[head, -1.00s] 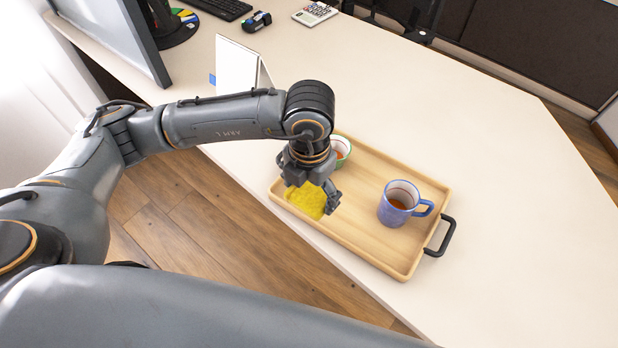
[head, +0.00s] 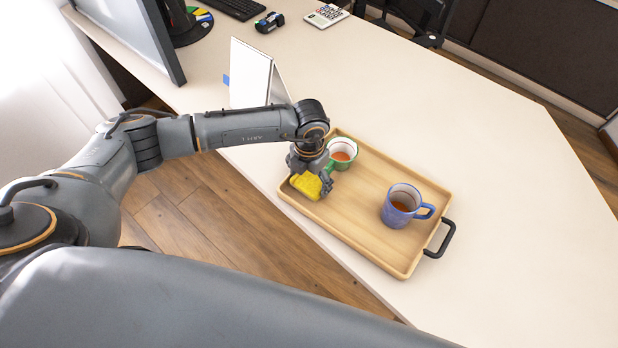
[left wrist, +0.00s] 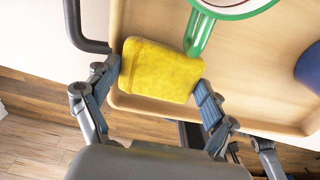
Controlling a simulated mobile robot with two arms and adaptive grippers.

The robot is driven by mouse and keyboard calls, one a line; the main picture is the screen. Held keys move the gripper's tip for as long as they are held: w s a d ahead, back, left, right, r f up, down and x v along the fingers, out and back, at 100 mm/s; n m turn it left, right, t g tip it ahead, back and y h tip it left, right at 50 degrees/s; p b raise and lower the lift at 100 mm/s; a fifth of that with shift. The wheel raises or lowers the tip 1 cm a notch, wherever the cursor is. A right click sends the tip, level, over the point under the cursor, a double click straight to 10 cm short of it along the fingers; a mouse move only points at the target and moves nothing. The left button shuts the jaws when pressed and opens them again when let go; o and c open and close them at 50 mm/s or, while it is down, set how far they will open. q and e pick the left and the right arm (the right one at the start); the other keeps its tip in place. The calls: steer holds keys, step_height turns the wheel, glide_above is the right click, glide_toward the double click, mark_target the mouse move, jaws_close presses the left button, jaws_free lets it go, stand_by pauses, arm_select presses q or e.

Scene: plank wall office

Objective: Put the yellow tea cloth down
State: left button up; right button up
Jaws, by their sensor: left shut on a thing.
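The yellow tea cloth (head: 307,186) is a folded pad at the left end of the wooden tray (head: 370,240). It also shows in the left wrist view (left wrist: 160,72), between the two fingers. My left gripper (head: 312,182) is shut on the cloth, over the tray's near left corner; in the left wrist view its fingers (left wrist: 158,95) meet the cloth's two sides. Whether the cloth touches the tray floor is hard to tell. My right gripper is not in view.
A green-and-white cup (head: 342,153) with a brown drink stands close behind the cloth. A blue mug (head: 401,204) stands at the tray's right. The tray has a black handle (head: 443,240). A white folded stand (head: 255,75) and a monitor (head: 130,35) stand behind. The desk (head: 500,150) is clear at right.

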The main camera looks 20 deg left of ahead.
mark_target(309, 181)
arm_select(q)
steer(key=shift+s+f, duration=0.4)
steer(key=shift+f, duration=0.35)
steer(key=c, duration=0.4)
steer(key=shift+o, duration=1)
steer(key=shift+f+b, duration=0.5)
steer(key=shift+b, duration=0.2)
steer(key=o, duration=1.2)
steer(key=shift+c, duration=0.2)
steer(key=shift+d+r+p, duration=0.15)
steer(key=shift+r+p, duration=0.15)
steer(key=shift+w+r+p, duration=0.1)
steer(key=shift+r+p, duration=0.35)
step_height(309, 181, up, 12)
steer(key=b, duration=0.2)
steer(key=shift+w+r, duration=0.15)
steer(key=shift+w, duration=0.1)
